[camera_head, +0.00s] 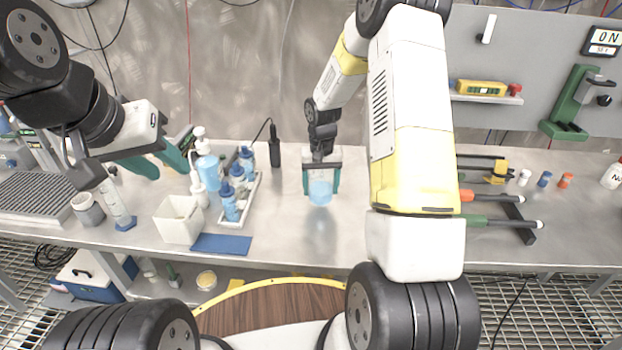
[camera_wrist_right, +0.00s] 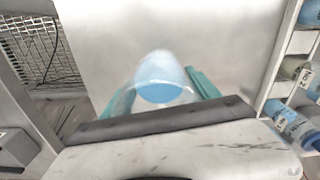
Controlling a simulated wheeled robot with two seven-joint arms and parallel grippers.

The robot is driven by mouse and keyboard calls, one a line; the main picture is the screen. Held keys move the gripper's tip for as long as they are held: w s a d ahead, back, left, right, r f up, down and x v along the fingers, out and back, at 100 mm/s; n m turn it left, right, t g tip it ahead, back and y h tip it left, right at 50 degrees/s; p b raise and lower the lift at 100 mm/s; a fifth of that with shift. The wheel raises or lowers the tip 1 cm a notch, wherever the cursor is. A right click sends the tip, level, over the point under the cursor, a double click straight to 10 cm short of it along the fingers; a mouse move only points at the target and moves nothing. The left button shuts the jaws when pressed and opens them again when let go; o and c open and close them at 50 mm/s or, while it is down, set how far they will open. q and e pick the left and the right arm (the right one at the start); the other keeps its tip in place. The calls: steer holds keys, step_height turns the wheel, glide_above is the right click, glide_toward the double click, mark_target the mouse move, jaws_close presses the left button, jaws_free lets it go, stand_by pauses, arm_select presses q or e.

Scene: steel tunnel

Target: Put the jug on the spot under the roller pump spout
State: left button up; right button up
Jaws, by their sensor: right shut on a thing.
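The jug (camera_head: 320,190) is a clear vessel with light blue liquid, near the middle of the bench in the head view. My right gripper (camera_head: 322,182) is shut on it, with one teal finger on each side. The jug seems held a little above the steel bench top. In the right wrist view the jug (camera_wrist_right: 158,80) shows between the two teal fingers (camera_wrist_right: 160,92). My left gripper (camera_head: 157,164) is open and empty above the left part of the bench. I cannot make out the roller pump spout or its spot.
A white tray (camera_head: 245,208) of blue bottles stands left of the jug, with a pump bottle (camera_head: 207,165), a white bin (camera_head: 178,222) and a blue mat (camera_head: 221,244). A tool rack (camera_head: 516,215) and a green stand (camera_head: 572,110) are at right. Bench around the jug is clear.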

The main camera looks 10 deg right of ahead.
steer(key=shift+f, duration=1.5)
steer(key=o, duration=1.5)
steer(key=shift+f, duration=0.15)
